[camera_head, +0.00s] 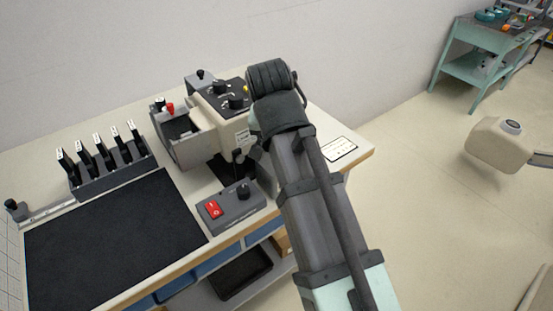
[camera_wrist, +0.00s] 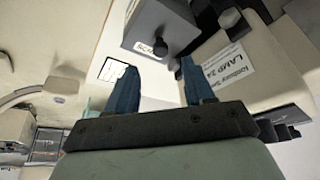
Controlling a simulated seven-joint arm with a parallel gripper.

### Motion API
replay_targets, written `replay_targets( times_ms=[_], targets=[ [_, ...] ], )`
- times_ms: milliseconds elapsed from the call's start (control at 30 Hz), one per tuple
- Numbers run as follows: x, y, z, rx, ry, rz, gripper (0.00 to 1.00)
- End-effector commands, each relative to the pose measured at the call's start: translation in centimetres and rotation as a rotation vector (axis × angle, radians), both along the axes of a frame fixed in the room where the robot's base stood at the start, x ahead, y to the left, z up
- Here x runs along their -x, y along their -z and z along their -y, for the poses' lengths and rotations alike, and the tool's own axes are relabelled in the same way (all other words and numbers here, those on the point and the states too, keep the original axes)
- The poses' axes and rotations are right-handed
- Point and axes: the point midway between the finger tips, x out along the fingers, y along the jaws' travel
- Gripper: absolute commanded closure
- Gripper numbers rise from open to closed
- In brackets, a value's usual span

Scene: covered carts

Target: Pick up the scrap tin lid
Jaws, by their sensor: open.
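The scrap tin (camera_wrist: 150,20) is a grey box at the top of the wrist view, with a partly hidden label that starts "SCR". A black round knob (camera_wrist: 160,46) stands out from it, seemingly the lid's. In the head view, a small grey box with a black knob (camera_head: 200,74) stands at the back of the bench behind the beige machine; it looks like the same tin. My gripper (camera_wrist: 158,64) is open, with its two blue fingers apart and the knob showing just beyond the gap between their tips. Nothing is held. In the head view, my arm and the machine hide the fingers.
The beige machine (camera_head: 212,110) stands close beside my arm, and its lamp label (camera_wrist: 222,70) is near the right finger. A switch box (camera_head: 232,206), a black mat (camera_head: 110,240) and a rack of black-handled tools (camera_head: 108,170) are on the bench (camera_head: 60,150).

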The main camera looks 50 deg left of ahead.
Motion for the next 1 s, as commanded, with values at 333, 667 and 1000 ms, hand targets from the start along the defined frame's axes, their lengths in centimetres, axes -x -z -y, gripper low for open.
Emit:
replay_targets(
  times_ms=[333, 667, 1000],
  targets=[
    [-0.5, 3.8, -0.8, 0.001, 0.001, 0.0, 0.48],
    [-0.7, 4.4, -1.0, -0.001, 0.0, 0.001, 0.48],
    [-0.7, 4.4, -1.0, 0.0, 0.0, 0.0, 0.8]
  ],
)
